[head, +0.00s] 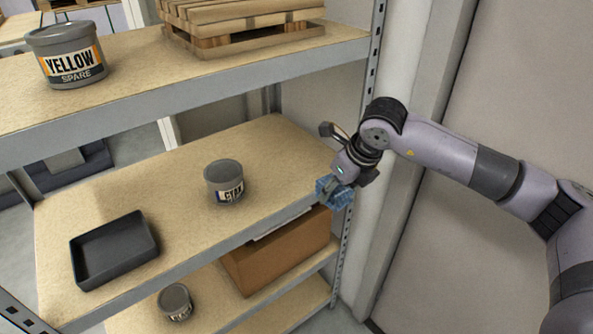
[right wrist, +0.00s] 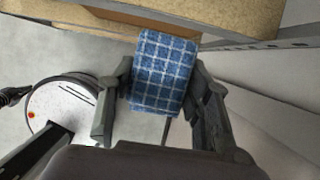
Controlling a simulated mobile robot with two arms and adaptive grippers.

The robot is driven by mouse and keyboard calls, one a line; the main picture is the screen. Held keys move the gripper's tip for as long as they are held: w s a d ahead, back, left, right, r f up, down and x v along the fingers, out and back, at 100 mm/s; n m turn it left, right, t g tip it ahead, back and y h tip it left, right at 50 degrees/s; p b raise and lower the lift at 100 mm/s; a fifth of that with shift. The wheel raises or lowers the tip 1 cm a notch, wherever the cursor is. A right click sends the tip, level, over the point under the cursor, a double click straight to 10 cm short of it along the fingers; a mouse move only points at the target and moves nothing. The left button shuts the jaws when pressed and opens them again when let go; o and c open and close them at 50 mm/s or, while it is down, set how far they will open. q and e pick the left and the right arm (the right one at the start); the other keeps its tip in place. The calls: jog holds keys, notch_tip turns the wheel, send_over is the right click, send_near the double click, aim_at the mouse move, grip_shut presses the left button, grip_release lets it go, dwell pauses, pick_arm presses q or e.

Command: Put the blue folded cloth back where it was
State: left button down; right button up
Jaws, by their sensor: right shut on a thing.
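The blue folded cloth (head: 335,192) has a white check pattern and is held in my right gripper (head: 343,184). In the right wrist view the cloth (right wrist: 163,75) sits between the two fingers of the right gripper (right wrist: 160,90), which are shut on it. In the head view the gripper and cloth are at the right end of the shelf unit, by the front edge of the middle shelf (head: 180,165). I cannot tell how far the cloth is from that edge. My left gripper is in neither view.
The middle shelf holds a dark empty tray (head: 113,268) and a grey cyan ink can (head: 224,182). The top shelf holds a yellow spare can (head: 66,55) and wooden pallets (head: 240,30). Below are a cardboard box (head: 277,255) and another can (head: 175,302). A metal post (head: 372,75) stands near my right arm.

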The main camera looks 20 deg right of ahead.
jog(key=w+a, duration=0.1)
jog(key=w, duration=0.3)
jog(key=w+a+p, duration=0.1)
jog(key=w+a, duration=0.1)
jog(key=w, duration=0.3)
jog(key=w+a+p, duration=0.1)
jog(key=w+a, duration=0.1)
jog(key=w, duration=0.2)
jog(key=shift+w, duration=0.25)
notch_tip(320, 180, down, 4)
jog(key=shift+r+p, duration=0.25)
jog(key=shift+p, duration=0.5)
jog(key=shift+d, duration=0.1)
jog(key=o, duration=1)
jog(key=b+v, duration=0.1)
jog(key=v, duration=1.1)
